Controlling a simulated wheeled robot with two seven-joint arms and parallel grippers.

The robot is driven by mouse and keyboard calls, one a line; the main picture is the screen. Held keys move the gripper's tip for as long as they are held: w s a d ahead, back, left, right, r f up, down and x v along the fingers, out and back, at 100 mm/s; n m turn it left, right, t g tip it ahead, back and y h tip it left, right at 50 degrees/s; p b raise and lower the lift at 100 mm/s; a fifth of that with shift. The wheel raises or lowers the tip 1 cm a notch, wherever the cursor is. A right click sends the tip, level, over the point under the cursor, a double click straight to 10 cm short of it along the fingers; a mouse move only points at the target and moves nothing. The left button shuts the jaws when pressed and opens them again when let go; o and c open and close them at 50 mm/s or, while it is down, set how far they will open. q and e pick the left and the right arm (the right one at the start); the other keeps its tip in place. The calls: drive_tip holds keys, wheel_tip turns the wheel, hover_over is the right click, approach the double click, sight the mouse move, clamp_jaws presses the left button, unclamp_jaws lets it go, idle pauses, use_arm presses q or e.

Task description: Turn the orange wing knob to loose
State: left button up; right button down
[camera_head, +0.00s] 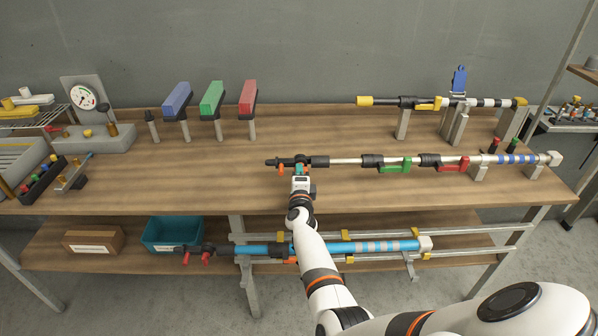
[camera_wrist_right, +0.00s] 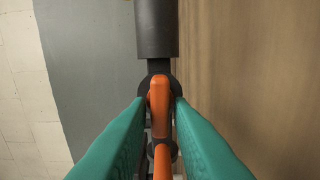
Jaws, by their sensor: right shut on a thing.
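The orange wing knob (camera_wrist_right: 160,105) sits on the black end fitting of a hose assembly, in the middle of the right wrist view. In the head view an orange wing tip (camera_head: 281,169) shows beside my right gripper (camera_head: 301,167). My right gripper, with green fingers, also fills the lower part of the right wrist view (camera_wrist_right: 160,120). It is shut on the orange wing knob, one finger on each side. My left gripper is not in view.
The silver pipe (camera_head: 345,160) runs right from the fitting, with a green lever (camera_head: 393,168) and a red lever (camera_head: 452,168). A second pipe with a yellow end (camera_head: 365,101) stands behind. Bare tabletop (camera_head: 190,175) is left of the gripper.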

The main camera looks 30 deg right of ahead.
drive_tip(key=n, duration=0.1)
drive_tip(key=n+p, duration=0.1)
drive_tip(key=n, duration=0.2)
drive_tip(key=shift+d+r+n, duration=0.2)
drive_tip(key=shift+d+n, duration=0.05)
drive_tip(key=shift+n, duration=0.05)
idle(0.5)
drive_tip(key=c, duration=1.5)
unclamp_jaws()
drive_tip(key=shift+w, duration=0.1)
drive_tip(key=shift+f, duration=0.2)
drive_tip(key=shift+s+a+p, duration=0.15)
drive_tip(key=shift+s+p, duration=0.05)
drive_tip(key=shift+p, duration=0.2)
drive_tip(key=p+v, duration=0.6)
drive_tip(key=v, duration=0.5)
drive_tip(key=shift+s, duration=0.25)
